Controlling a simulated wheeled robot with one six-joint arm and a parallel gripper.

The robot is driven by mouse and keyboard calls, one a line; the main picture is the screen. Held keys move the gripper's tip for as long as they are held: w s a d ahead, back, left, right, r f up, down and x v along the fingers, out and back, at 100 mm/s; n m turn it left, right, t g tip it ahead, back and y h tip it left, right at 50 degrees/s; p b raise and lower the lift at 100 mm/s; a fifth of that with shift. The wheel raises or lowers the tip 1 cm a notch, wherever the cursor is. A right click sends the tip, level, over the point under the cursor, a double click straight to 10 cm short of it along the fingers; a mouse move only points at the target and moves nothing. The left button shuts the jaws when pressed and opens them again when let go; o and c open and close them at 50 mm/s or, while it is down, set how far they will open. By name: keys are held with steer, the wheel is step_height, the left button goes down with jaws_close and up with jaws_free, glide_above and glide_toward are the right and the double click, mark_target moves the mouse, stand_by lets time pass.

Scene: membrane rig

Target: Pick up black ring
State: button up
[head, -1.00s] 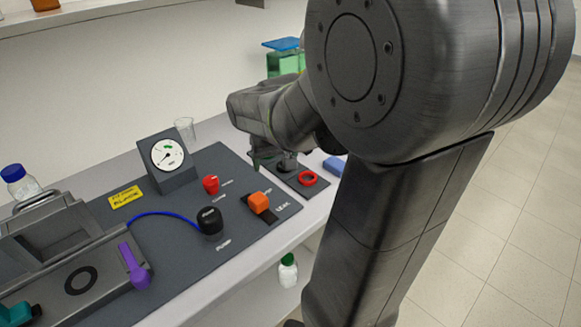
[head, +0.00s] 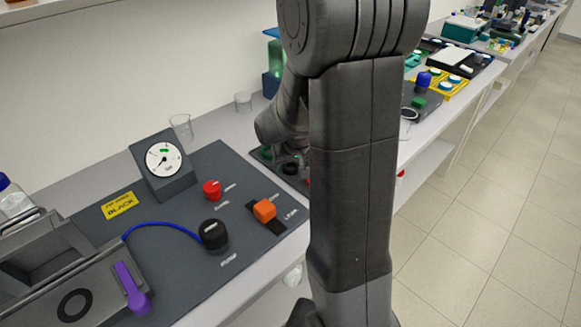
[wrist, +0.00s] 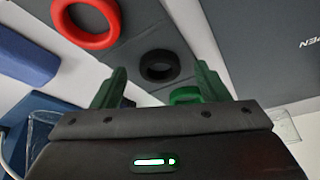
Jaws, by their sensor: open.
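The black ring (wrist: 160,66) lies flat on a dark grey panel in the wrist view. My gripper (wrist: 160,78) is open, with its two green fingers apart and nothing held. In that view the ring shows between and beyond the fingertips, and the gap in height cannot be told. A red ring (wrist: 86,24) lies on the panel at upper left. A green ring (wrist: 185,94) shows partly, close to the right finger. In the head view my arm hides much of this area; the black ring (head: 290,169) shows small beside the arm.
A blue block (wrist: 25,58) lies left of the rings in the wrist view. In the head view, a gauge (head: 163,160), a red knob (head: 212,190), a black knob (head: 213,235) and an orange block (head: 264,210) stand on the board. Glass beakers (head: 181,127) stand behind.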

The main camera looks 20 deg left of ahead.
mark_target(292, 173)
steer(key=shift+w+a+f, duration=0.1)
steer(key=shift+f, duration=0.2)
steer(key=c, duration=1)
steer(key=shift+c, duration=0.2)
step_height(292, 173, up, 10)
